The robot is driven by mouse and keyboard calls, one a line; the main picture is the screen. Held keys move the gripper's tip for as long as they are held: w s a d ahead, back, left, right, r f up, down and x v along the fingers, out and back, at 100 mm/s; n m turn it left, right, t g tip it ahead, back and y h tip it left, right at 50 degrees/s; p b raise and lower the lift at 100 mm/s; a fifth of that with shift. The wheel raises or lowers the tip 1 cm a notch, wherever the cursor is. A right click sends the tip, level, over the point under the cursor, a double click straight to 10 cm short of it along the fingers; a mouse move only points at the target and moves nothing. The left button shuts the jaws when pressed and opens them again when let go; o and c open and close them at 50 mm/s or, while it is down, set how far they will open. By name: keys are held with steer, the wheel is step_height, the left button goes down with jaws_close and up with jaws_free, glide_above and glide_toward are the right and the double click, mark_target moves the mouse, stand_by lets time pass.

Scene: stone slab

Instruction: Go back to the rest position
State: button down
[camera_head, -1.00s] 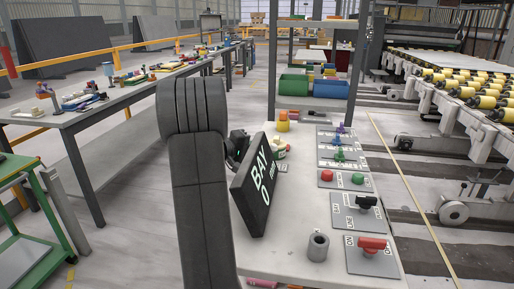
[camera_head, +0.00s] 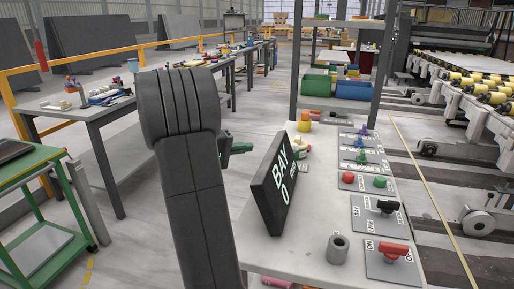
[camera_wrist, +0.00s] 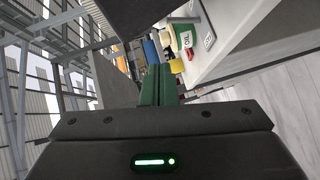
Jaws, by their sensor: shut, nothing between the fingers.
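My gripper (camera_head: 238,148) shows in the head view just past my dark arm, left of the black BAY 0 sign (camera_head: 276,186). Its green fingers point right and hang in the air near the left edge of the bench. Part of the gripper is hidden behind the arm. In the wrist view the gripper (camera_wrist: 158,68) shows its two green fingers together, with nothing between them.
The pale bench (camera_head: 308,258) holds the sign, a grey hollow cylinder (camera_head: 338,248), a red-handled switch (camera_head: 394,251) and several buttons and knobs. A green cart (camera_head: 38,165) stands at left.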

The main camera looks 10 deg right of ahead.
steer(key=shift+s+a+r, duration=0.1)
steer(key=shift+s+a, duration=0.1)
steer(key=shift+a, duration=0.2)
steer(key=x, duration=1)
steer(key=shift+d, duration=0.1)
steer(key=shift+w+d+p, duration=0.25)
steer(key=shift+p, duration=0.5)
steer(key=w+f+n+h+p, duration=0.1)
steer(key=p, duration=0.1)
steer(key=shift+w+d+h+p, duration=0.1)
steer(key=shift+h+p, duration=0.2)
steer(key=shift+p, duration=0.1)
steer(key=shift+w+f+n+t+h+p, duration=0.3)
steer(key=shift+w+f+n+h+p, duration=0.1)
steer(key=shift+n+p, duration=0.55)
steer(key=shift+w+a+f+n+t+h+p, duration=0.15)
steer(key=shift+a+f+n+t+h+p, duration=0.3)
steer(key=shift+p, duration=0.4)
steer(key=shift+d, duration=0.1)
